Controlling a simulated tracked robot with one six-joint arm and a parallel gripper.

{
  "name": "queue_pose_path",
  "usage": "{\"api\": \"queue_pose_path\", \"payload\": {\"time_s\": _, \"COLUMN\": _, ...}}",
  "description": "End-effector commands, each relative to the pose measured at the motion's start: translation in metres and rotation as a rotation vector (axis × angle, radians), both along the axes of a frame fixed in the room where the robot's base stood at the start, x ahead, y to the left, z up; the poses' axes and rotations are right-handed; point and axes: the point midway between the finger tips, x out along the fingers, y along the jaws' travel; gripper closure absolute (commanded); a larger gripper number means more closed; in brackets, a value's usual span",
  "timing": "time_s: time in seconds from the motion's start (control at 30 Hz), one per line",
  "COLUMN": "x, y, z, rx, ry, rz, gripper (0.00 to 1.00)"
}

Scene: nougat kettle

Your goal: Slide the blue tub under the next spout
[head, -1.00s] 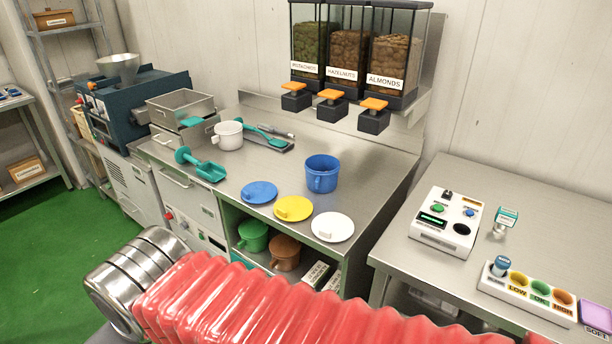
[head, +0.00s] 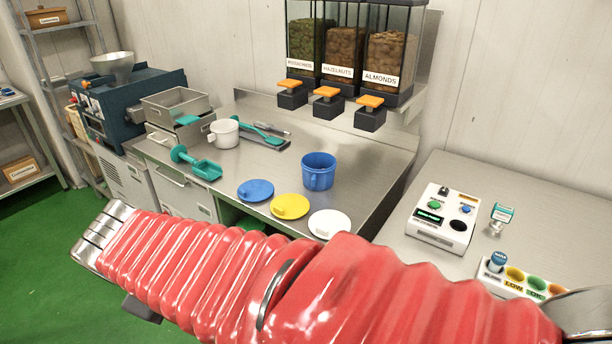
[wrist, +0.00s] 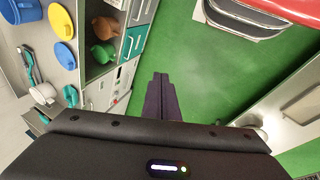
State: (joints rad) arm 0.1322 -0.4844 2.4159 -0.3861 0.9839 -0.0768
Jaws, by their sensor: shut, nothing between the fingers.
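The blue tub (head: 319,172) stands upright on the steel counter (head: 262,167), open at the top. The dispenser has three spouts with orange levers: pistachios (head: 292,97), hazelnuts (head: 327,105) and almonds (head: 370,115). In the head view the tub appears forward of the hazelnut and almond spouts; I cannot tell its exact alignment under either. My gripper (wrist: 161,76) is shut and empty in the wrist view, over the green floor and away from the counter.
Blue (head: 255,190), yellow (head: 290,206) and white (head: 329,223) lids lie along the counter's front. A white pot (head: 224,133) and teal scoop (head: 196,163) are to the left. A button box (head: 440,217) sits on the right table. My red arm covers the foreground.

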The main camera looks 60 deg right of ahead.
Motion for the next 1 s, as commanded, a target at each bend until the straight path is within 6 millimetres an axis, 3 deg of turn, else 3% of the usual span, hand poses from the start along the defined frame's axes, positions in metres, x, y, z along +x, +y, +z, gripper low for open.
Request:
{"api": "queue_pose_path", "payload": {"time_s": 0.4, "x": 0.000, "y": -0.134, "z": -0.012, "rx": -0.356, "ry": 0.403, "rz": 0.070, "gripper": 1.00}}
{"api": "queue_pose_path", "payload": {"time_s": 1.0, "x": 0.015, "y": -0.304, "z": -0.025, "rx": -0.737, "ry": 0.990, "rz": 0.292, "gripper": 1.00}}
